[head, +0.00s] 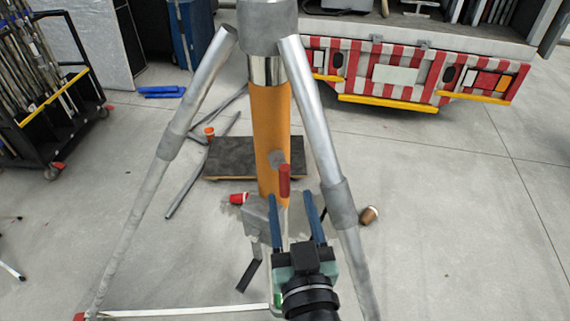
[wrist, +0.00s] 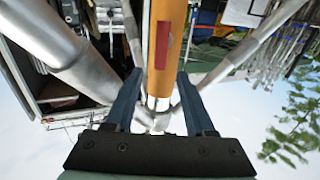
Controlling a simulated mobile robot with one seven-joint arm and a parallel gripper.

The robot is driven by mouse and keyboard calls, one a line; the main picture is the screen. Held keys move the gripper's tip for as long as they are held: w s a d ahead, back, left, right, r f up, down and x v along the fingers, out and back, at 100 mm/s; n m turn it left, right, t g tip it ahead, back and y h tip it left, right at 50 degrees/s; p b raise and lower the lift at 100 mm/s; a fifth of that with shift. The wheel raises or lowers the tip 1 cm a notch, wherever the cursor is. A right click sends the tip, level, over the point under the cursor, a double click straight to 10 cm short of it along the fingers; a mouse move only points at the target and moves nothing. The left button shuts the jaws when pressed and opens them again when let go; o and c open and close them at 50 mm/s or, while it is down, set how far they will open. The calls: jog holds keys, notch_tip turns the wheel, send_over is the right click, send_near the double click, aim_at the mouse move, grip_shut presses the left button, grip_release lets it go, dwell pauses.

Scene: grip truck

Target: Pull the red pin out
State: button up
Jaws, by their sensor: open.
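The red pin (head: 284,181) sticks out from the side of an orange post (head: 270,130), the centre column of a large grey tripod stand. It also shows in the wrist view (wrist: 162,45) as a red bar against the orange post. My gripper (head: 290,194) is open and empty, its two blue fingers pointing at the post. In the wrist view my gripper (wrist: 160,74) has a finger on each side of the post's line, and the pin lies in the gap's line, seemingly beyond the fingertips. I see no contact with the pin.
Silver tripod legs (head: 325,140) and (head: 165,150) flank my arm on both sides. A dark low platform (head: 228,158) lies behind the post. A red cup (head: 238,198) and a brown cup (head: 369,215) lie on the floor. A striped truck rear (head: 410,75) stands behind.

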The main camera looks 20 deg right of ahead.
aim_at(285, 176)
jog(key=p+x, duration=0.2)
jog(key=x, duration=0.5)
jog(key=shift+w, duration=0.35)
grip_shut()
dwell(1.1)
